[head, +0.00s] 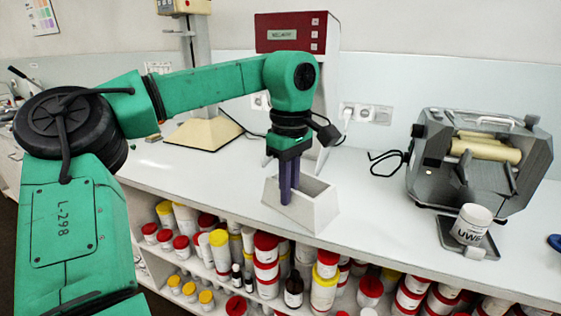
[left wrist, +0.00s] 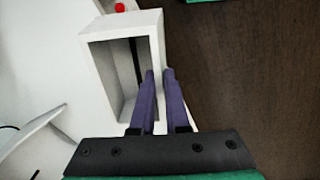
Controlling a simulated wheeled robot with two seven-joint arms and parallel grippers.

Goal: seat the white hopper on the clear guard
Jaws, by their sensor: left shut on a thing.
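The white hopper (head: 313,208), an open-topped box with sloping sides, is at the front edge of the bench in the head view. My left gripper (head: 288,190) points down into it, its purple fingers shut on a wall of it. In the left wrist view the fingers (left wrist: 159,75) straddle the right wall of the hopper (left wrist: 90,65), one inside and one outside. I cannot tell whether the hopper touches the bench. The grey mill (head: 535,155) with beige rollers stands to the right; I cannot clearly make out the clear guard on it. My right gripper is not seen.
A white jar (head: 472,222) stands on a small dark tray (head: 487,246) before the mill. A red-and-white machine (head: 290,32) stands behind the hopper. Several lidded tubs (head: 325,285) fill the shelf below. The bench (head: 375,215) between hopper and mill is mostly clear.

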